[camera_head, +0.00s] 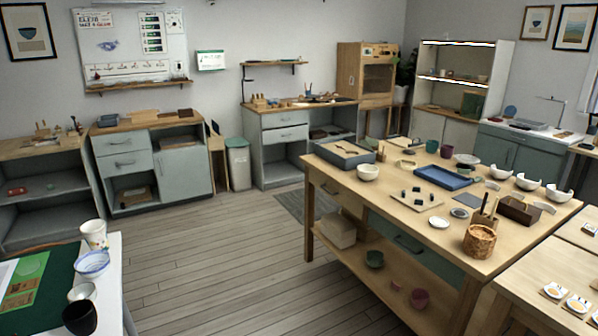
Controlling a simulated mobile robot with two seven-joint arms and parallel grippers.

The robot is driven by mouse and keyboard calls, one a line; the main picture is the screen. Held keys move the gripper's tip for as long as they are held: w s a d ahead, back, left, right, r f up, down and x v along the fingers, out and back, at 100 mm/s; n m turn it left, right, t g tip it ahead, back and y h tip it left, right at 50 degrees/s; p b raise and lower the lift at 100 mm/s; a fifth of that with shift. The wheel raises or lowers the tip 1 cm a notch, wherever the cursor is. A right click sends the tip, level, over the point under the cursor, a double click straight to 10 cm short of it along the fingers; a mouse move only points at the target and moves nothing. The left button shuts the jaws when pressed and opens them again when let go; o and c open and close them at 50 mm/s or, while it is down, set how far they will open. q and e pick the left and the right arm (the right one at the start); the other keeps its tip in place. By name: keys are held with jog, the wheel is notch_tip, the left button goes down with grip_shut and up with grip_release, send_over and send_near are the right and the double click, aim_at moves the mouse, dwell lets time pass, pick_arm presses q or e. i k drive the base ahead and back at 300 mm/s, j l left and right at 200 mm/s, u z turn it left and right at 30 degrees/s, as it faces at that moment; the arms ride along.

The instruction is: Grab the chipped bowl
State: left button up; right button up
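Several white bowls with uneven, broken-looking rims stand in a row at the right end of the wooden worktable: a left one (500,172), a middle one (527,183) and a right one (558,194). A blue-and-white bowl (93,265) stands on the near left table; I cannot tell whether its rim is chipped. A whole-looking cream bowl (367,173) stands at the worktable's left part. I cannot tell which single bowl is the chipped one. Neither of my grippers is in view.
The wooden worktable (410,222) also holds a blue tray (441,178), a woven basket (479,241) and cups. The near left table has a green mat (45,283), a white cup (94,233) and a black cup (80,318). Open plank floor (220,260) lies between them.

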aim_at(366, 173)
jog(key=i+z, duration=0.25)
jog(key=i, duration=0.2)
jog(key=i+j+z, duration=0.25)
jog(key=i, duration=0.2)
jog(key=i+j+z, duration=0.25)
jog(key=i, duration=0.2)
jog(key=i+j+z, duration=0.65)
jog(key=z, duration=0.2)
jog(key=i+j+z, duration=0.4)
jog(key=j+z, duration=0.4)
jog(key=j, duration=0.25)
